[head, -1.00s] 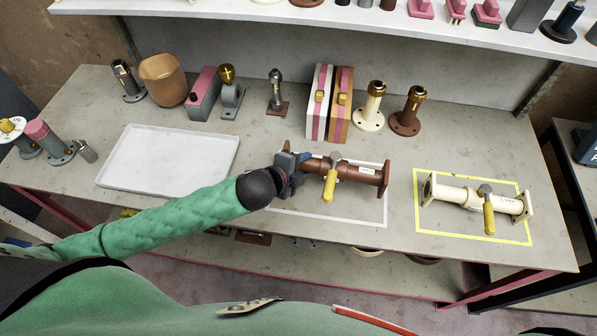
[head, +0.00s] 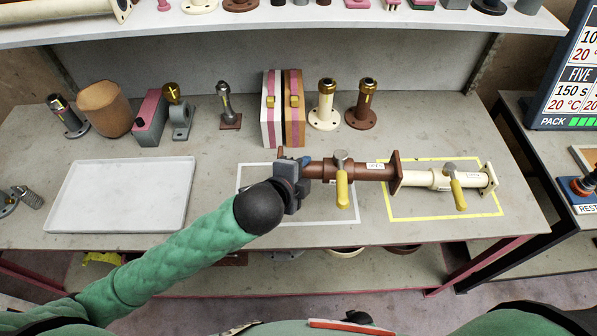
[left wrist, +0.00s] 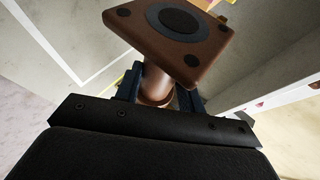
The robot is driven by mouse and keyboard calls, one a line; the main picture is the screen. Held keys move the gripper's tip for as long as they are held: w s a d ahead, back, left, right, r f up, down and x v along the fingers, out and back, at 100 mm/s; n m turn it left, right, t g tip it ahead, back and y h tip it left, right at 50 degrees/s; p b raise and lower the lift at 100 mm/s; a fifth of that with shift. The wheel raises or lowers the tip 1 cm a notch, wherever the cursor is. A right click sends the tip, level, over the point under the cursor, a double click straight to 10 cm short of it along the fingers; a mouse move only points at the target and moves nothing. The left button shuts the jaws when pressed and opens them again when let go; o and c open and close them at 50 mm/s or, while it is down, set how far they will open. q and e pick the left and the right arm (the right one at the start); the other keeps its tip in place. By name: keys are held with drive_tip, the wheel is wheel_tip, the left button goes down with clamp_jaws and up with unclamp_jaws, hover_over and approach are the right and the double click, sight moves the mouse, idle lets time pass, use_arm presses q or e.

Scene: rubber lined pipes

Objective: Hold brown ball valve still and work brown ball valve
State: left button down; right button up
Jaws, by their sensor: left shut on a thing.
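The brown ball valve (head: 375,172) lies roughly level across the head view, its yellow lever (head: 342,188) pointing toward the front. My left gripper (head: 298,172) is shut on the pipe near its left end. The left wrist view shows the brown end flange (left wrist: 170,35) with its dark bore, just beyond the fingers (left wrist: 158,88). The right flange (head: 397,172) overlaps the left end of the cream ball valve (head: 438,180) in the picture, hiding that valve's left flange. I cannot tell whether they touch, or whether the brown valve is lifted. My right gripper is not in view.
A white outline (head: 325,222) lies under the brown valve; a yellow outline (head: 440,216) surrounds the cream valve. An empty white tray (head: 60,215) is at left. Flanged stubs, including a brown one (head: 362,105), and two striped blocks (head: 270,110) stand behind.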

use_arm(q)
drive_tip(key=w+a+p, duration=0.2)
drive_tip(key=w+a, duration=0.2)
drive_tip(key=a, duration=0.7)
drive_tip(key=shift+w, duration=0.25)
idle(1.1)
drive_tip(key=shift+f+b, duration=2.15)
drive_tip(key=shift+f, duration=3.25)
drive_tip(key=shift+r, duration=0.1)
